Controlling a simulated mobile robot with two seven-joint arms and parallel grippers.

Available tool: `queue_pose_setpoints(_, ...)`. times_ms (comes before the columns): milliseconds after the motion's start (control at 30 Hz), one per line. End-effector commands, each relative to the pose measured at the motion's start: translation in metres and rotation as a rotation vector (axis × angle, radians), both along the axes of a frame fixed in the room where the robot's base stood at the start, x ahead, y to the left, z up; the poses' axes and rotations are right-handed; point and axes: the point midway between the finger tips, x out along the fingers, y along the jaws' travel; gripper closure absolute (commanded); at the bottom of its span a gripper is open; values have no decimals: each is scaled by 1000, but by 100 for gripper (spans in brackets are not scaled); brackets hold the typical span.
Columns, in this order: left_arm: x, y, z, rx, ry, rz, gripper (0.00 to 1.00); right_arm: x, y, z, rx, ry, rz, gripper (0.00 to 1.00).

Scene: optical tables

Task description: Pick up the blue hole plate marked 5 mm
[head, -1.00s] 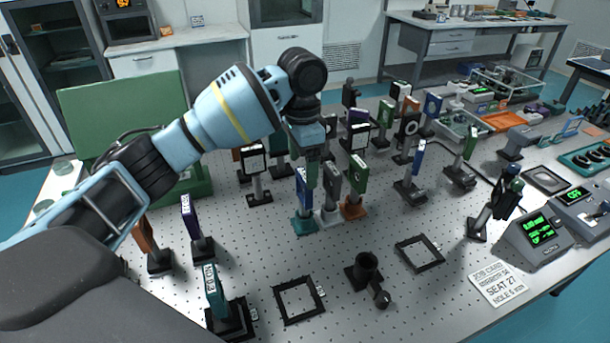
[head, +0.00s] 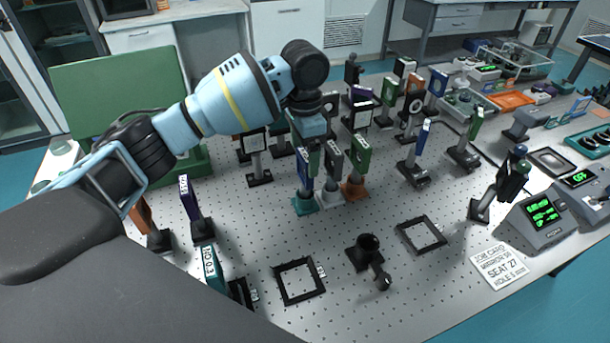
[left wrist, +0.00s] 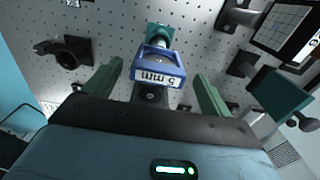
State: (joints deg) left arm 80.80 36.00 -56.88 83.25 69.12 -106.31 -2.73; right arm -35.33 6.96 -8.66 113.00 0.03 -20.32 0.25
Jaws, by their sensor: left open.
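The blue hole plate (head: 304,178) stands upright on a teal base (head: 305,205) near the middle of the perforated table. In the left wrist view its top edge carries a white label reading 5 mm (left wrist: 160,77). My left gripper (head: 308,148) is above and around the top of this plate. In the left wrist view its two green fingers (left wrist: 158,88) are apart, with the plate between them and a gap on each side. I cannot tell how deep the fingers reach. My right gripper is not in view.
A grey plate (head: 331,168) and a green plate (head: 358,158) stand close to the right of the blue one. Square black frames (head: 299,280) and a black post holder (head: 366,250) are in front.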

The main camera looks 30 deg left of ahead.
Motion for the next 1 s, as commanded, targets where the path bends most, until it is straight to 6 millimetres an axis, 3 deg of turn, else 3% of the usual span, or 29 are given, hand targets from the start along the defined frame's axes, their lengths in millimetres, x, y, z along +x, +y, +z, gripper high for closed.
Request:
queue_pose_setpoints(233,-2,-2,-34,1,1,0,16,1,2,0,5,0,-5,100)
queue_pose_setpoints(567,-2,-2,-38,1,-1,0,18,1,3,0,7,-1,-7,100)
queue_pose_setpoints(1000,-1,-2,-37,-1,-2,0,72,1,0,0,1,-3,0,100)
